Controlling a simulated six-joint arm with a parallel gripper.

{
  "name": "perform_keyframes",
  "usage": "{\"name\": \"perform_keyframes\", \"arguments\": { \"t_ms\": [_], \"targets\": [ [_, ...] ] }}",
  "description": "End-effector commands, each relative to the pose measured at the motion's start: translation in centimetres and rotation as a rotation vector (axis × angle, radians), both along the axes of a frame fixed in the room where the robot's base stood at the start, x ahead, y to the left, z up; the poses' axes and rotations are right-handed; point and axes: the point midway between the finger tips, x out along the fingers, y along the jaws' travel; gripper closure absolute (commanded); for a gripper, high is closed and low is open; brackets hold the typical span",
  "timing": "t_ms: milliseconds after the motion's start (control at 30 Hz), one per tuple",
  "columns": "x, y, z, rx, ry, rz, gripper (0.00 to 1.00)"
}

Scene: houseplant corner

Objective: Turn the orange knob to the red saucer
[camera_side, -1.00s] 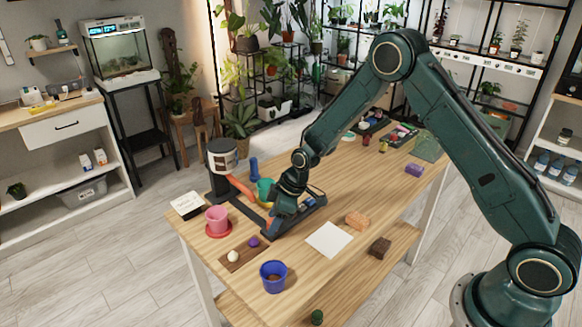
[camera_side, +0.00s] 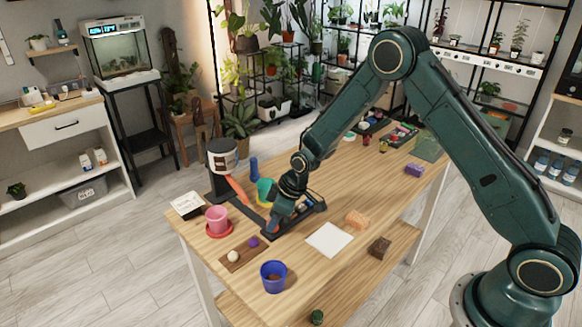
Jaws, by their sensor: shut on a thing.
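My gripper (camera_side: 271,228) points down at the front end of a dark base on the wooden table. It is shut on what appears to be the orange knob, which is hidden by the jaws. An orange bar (camera_side: 238,190) reaches from below a grey-and-white tank (camera_side: 222,155) on a dark stand, slanting down to the right. The red saucer (camera_side: 230,231) lies left of my gripper, with a pink pot (camera_side: 217,218) standing on it. The bar's end is to the right of that saucer, nearer a teal pot (camera_side: 265,187).
A blue pot (camera_side: 273,277) stands at the front, near a brown board (camera_side: 233,262) with a white and a purple ball.

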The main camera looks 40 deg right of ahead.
Motion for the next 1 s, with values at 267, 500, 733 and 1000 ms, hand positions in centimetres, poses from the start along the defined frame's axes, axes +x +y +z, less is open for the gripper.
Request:
{"name": "perform_keyframes", "arguments": {
  "t_ms": [267, 500, 733, 1000],
  "targets": [
    [-0.13, 0.21, 0.04, 0.000, 0.000, -0.226, 0.95],
    [-0.11, 0.36, 0.07, -0.001, -0.002, -0.438, 0.95],
    [-0.10, 0.38, 0.06, -0.001, -0.002, -0.600, 0.95],
    [-0.12, 0.43, 0.04, 0.000, 0.000, -0.693, 0.95]
  ]
}}
